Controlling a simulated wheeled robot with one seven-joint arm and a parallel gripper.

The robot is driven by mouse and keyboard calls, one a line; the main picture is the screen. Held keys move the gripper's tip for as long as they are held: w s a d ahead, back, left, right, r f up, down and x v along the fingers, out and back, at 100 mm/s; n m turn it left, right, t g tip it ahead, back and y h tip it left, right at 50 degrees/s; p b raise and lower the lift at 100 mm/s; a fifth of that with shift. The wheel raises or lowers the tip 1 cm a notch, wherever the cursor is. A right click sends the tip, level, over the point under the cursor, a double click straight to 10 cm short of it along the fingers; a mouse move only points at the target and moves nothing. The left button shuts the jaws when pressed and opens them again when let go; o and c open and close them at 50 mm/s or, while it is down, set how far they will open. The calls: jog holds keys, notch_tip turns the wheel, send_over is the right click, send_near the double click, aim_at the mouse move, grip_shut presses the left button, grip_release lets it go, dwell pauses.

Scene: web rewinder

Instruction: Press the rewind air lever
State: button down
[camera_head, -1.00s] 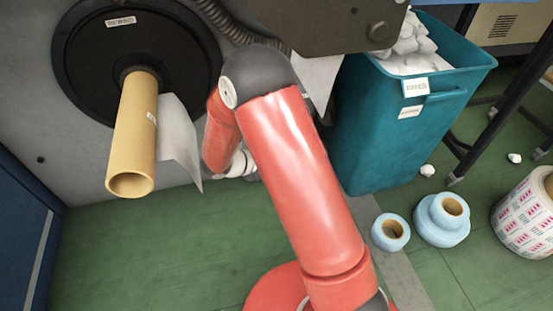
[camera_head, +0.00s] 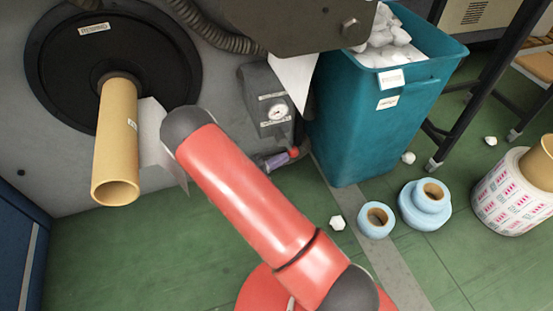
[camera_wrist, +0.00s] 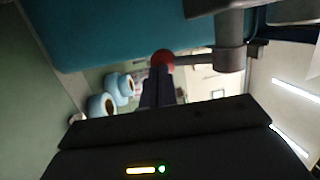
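The rewind air lever ends in a red ball knob (camera_head: 293,153), low on the grey regulator box (camera_head: 262,85) in the head view. In the wrist view the red knob (camera_wrist: 162,59) sits at the end of a grey rod (camera_wrist: 192,62) leading right to a cylindrical pivot. My gripper's purple-dark fingers (camera_wrist: 160,78) are together, with nothing visible between them. Their tips are right at the knob and overlap its lower edge; whether they touch I cannot tell.
A pressure gauge (camera_head: 277,113) is on the box. A teal bin (camera_head: 365,130) of paper scraps stands close on the right. The spindle with a tan core (camera_head: 116,150) juts out at left. Blue rolls (camera_head: 376,220) and a printed roll (camera_head: 512,195) lie on the green floor.

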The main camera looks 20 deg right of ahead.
jog(key=shift+d, duration=0.2)
dwell(0.4)
jog(key=v, duration=0.8)
jog(key=shift+a+f, duration=0.1)
dwell(0.3)
